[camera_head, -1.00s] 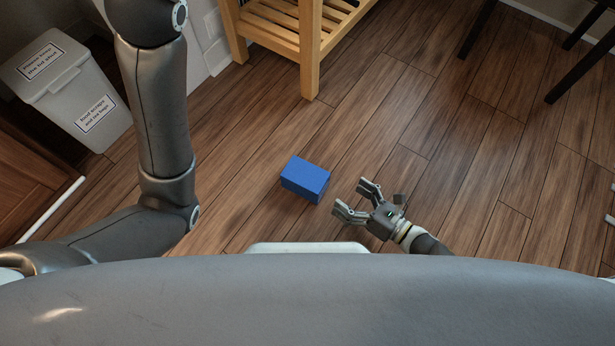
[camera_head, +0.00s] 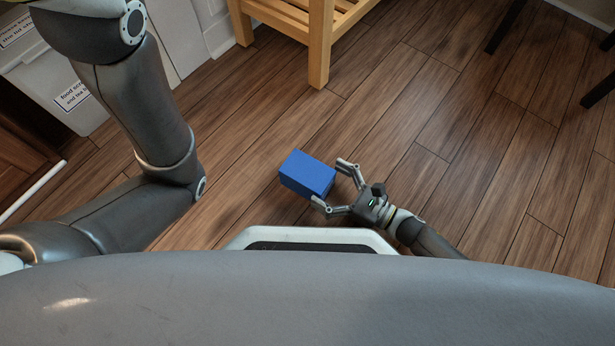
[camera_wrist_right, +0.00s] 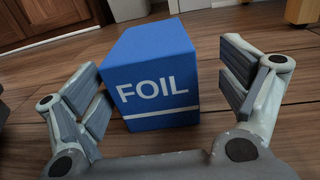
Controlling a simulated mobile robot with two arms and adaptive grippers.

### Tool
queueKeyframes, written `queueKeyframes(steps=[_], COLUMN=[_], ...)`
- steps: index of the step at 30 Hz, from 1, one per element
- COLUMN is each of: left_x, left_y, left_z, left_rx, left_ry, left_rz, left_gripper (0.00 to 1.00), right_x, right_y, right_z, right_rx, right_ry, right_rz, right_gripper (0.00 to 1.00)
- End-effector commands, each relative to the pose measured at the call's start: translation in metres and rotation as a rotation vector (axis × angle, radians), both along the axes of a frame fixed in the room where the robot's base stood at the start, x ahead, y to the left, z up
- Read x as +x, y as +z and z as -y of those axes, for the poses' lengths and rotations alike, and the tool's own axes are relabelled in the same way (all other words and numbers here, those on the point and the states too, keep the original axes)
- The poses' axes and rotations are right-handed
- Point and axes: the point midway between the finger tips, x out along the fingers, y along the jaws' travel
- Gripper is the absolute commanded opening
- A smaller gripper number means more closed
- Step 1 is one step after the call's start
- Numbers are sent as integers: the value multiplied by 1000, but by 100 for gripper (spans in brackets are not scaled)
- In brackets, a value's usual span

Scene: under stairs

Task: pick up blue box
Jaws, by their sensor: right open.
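The blue box (camera_head: 307,174) rests on the wooden floor, in front of my base in the head view. In the right wrist view the blue box (camera_wrist_right: 152,75) shows a face with the white word FOIL and a white line. My right gripper (camera_head: 332,186) is open, with its two fingers at the right end of the box, one on each side. In the right wrist view the fingers (camera_wrist_right: 165,90) stand left and right of the box, with a gap visible on the right. My left arm comes in at the left of the head view; its gripper is not in view.
A wooden shelf unit (camera_head: 320,45) stands behind the box. A white bin (camera_head: 52,80) with labels is at the left, partly behind my left arm. Dark furniture legs (camera_head: 505,28) are at the upper right. The floor (camera_head: 450,130) right of the box is clear.

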Motion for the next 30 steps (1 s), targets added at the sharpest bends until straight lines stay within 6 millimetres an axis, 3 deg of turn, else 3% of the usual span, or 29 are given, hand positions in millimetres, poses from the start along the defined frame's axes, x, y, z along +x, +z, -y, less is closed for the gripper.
queueKeyframes(steps=[12,22,30], left_x=[0,0,0], left_y=[-34,-35,-35], left_z=[0,0,0], left_rx=[1,1,1], left_ry=[0,0,0], left_rz=[0,0,0], left_gripper=[0,0,0], right_x=[17,20,20], right_y=[0,3,3], right_z=[-43,-48,-48], right_rx=[1,0,-1], right_ry=[1,0,0], right_rz=[2,0,-1], right_gripper=[92,92,60])
